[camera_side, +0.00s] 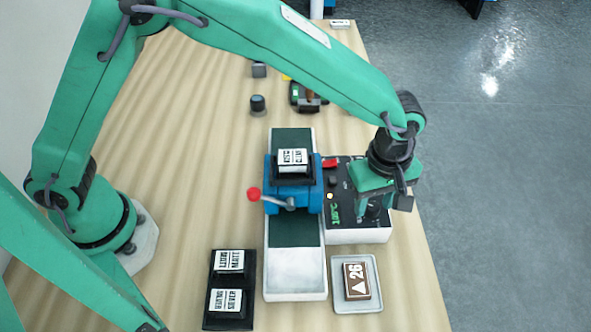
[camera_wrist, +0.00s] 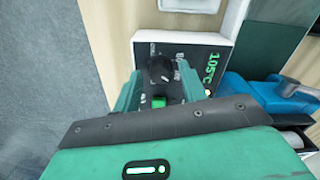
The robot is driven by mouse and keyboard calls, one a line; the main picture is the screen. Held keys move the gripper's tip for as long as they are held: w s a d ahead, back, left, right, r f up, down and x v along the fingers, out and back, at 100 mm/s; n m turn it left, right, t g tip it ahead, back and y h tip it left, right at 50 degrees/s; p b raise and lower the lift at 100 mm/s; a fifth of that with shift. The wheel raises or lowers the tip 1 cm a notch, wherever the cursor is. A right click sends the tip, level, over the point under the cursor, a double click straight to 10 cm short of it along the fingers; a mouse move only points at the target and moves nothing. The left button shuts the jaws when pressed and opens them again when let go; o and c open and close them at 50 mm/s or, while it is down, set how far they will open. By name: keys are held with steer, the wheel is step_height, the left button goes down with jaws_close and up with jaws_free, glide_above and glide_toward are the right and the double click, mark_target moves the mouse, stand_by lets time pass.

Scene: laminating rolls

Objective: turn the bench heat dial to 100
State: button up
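The heat dial is a black round knob (camera_wrist: 160,68) on the dark panel (camera_wrist: 146,50) of a white control box. The green readout (camera_wrist: 211,68) beside it shows 105°C; it also shows small in the side view (camera_side: 336,213). My gripper (camera_wrist: 160,82) is over the panel, its fingers on either side of the knob with a gap showing between them. I cannot tell whether either finger touches the knob. In the side view my gripper (camera_side: 373,211) points down over the right part of the box and hides the dial.
A blue laminator (camera_side: 275,194) with a red-knobbed crank (camera_side: 254,194) stands left of the panel. A tray (camera_side: 340,304) with a block marked 26 (camera_side: 357,282) lies in front. A black holder (camera_side: 246,274) bears two label blocks. The table's right edge is close to my gripper.

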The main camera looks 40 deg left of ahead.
mark_target(372, 205)
steer(key=shift+r, duration=0.1)
stand_by(0.3)
steer(key=shift+r, duration=3.8)
steer(key=shift+a+r, duration=0.15)
steer(key=shift+a, duration=0.1)
steer(key=s+a+r+m+t, duration=0.1)
steer(key=a+r+m, duration=0.1)
steer(key=a+r, duration=0.35)
steer(key=s+a+r+m+t+h, duration=0.1)
steer(key=a+r+m, duration=0.1)
steer(key=a, duration=0.6)
steer(key=s+a+r+m+t, duration=0.1)
steer(key=a+r+m, duration=0.15)
steer(key=a, duration=0.35)
steer(key=s+a+m+t+y, duration=0.1)
steer(key=s+a+m, duration=0.4)
steer(key=s+a, duration=0.7)
steer(key=shift+s+a+t, duration=0.3)
steer(key=shift+a+t, duration=0.5)
steer(key=shift+a, duration=0.1)
